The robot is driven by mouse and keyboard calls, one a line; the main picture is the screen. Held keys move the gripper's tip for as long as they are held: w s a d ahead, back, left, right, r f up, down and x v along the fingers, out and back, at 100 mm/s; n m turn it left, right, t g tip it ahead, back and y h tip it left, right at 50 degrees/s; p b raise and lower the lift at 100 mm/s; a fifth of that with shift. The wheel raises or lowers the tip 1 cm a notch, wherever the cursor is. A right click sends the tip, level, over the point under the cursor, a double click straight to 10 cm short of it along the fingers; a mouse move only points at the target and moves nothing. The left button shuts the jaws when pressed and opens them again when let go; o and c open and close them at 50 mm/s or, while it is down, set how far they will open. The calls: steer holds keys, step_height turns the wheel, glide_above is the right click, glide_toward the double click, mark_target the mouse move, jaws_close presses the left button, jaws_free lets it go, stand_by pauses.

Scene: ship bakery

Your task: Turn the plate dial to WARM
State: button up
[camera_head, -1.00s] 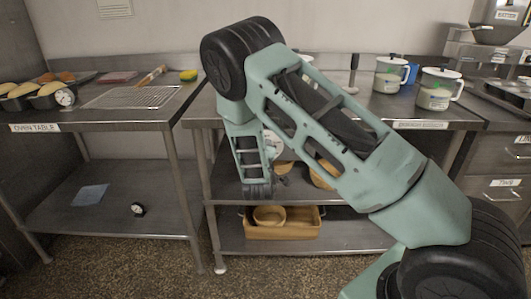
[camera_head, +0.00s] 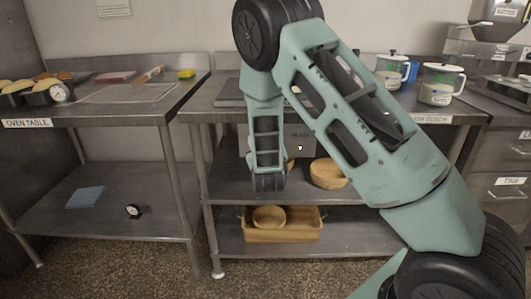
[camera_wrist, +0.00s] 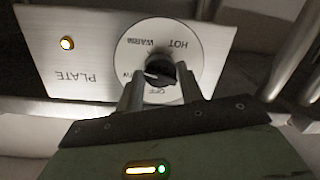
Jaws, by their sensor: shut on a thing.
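In the wrist view the plate dial is a black knob (camera_wrist: 160,70) on a white disc, set in a pale panel (camera_wrist: 88,62) lettered PLATE, seen upside down. HOT and WARM are at the disc's upper part, OFF at the bottom. The knob's white mark points left, toward a partly hidden label ending in W. My gripper (camera_wrist: 159,82) is shut on the knob, one finger on each side. An amber lamp (camera_wrist: 67,43) glows on the panel. In the head view the grey panel (camera_head: 300,139) shows partly behind my arm; the knob and gripper fingers are hidden.
A dark flat plate (camera_head: 228,91) lies on the worktop above the panel. Lidded jars (camera_head: 440,84) stand at the back right. The oven table (camera_head: 118,104) stands left.

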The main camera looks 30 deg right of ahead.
steer(key=shift+s+f+m+t+y+b, duration=0.1)
steer(key=shift+m+t+y+b, duration=0.15)
steer(key=shift+m+b, duration=1.35)
steer(key=shift+f+m+t+y+b, duration=0.15)
steer(key=shift+m+t+b, duration=0.1)
steer(key=shift+m+b, duration=1.3)
steer(key=shift+r, duration=0.15)
steer(key=shift+d, duration=0.1)
steer(key=o, duration=1)
